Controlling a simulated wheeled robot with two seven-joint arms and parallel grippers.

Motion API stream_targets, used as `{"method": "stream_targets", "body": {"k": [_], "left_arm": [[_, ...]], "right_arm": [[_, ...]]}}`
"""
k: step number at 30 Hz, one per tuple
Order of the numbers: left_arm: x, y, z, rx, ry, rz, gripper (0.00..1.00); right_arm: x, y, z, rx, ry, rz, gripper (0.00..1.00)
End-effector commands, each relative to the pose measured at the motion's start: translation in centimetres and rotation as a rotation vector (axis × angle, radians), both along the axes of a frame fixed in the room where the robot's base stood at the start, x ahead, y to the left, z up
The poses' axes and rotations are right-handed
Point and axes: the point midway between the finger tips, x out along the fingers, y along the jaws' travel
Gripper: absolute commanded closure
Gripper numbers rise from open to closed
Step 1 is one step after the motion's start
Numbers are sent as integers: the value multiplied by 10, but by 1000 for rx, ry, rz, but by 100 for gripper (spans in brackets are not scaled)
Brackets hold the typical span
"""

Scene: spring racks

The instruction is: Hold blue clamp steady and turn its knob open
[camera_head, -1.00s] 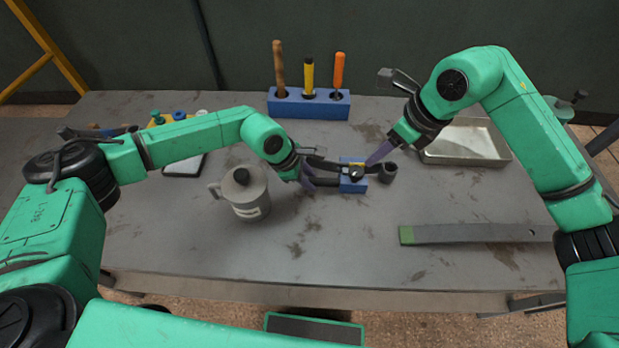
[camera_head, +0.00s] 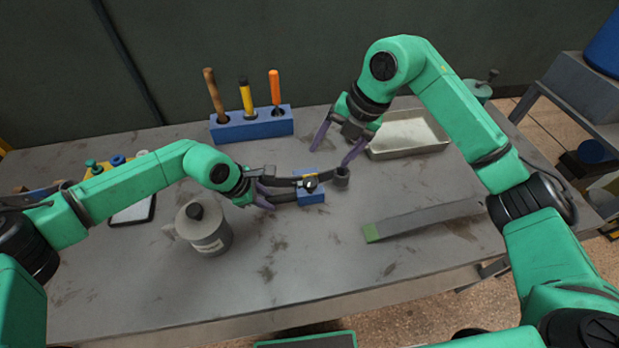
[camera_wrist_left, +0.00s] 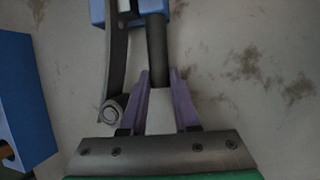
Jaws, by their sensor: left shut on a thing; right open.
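My left gripper (camera_head: 268,194) is left of the clamp, shut on a dark rod (camera_wrist_left: 157,55) that runs into the clamp's blue body (camera_wrist_left: 98,14). The knob is out of the left wrist view. My right gripper (camera_head: 331,158) is open and empty, behind and above the clamp, its fingers pointing down.
A blue rack (camera_head: 252,124) with several-coloured tool handles stands behind. A grey canister (camera_head: 204,232) stands at front left, a metal tray (camera_head: 409,139) at back right. A flat grey bar (camera_head: 425,219) with a green end lies at right. The table front middle is clear.

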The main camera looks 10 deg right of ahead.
Motion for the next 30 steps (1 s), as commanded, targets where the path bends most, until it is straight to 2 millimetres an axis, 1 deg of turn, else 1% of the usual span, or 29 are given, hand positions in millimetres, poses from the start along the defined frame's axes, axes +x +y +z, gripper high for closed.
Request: {"method": "stream_targets", "body": {"k": [1,3,6,9,12,14,17,20,27,30], "left_arm": [[1,0,1,-2,-3,2,100],[1,0,1,-2,-3,2,100],[1,0,1,-2,-3,2,100],[1,0,1,-2,-3,2,100],[1,0,1,-2,-3,2,100],[1,0,1,-2,-3,2,100],[1,0,1,-2,-3,2,100],[1,0,1,-2,-3,2,100],[1,-1,1,-2,-3,1,100],[1,-1,1,-2,-3,1,100]], "right_arm": [[1,-1,1,25,63,-149,24],[2,-3,3,62,168,-392,24],[4,-4,5,104,311,-716,24],[5,-6,7,132,423,-967,24],[5,-7,7,145,492,-1120,24],[5,-7,7,148,512,-1164,24],[5,-4,-1,149,523,-1183,24],[5,3,-19,147,524,-1181,24],[8,27,-75,148,522,-1180,24],[9,34,-92,149,520,-1180,24]]}}
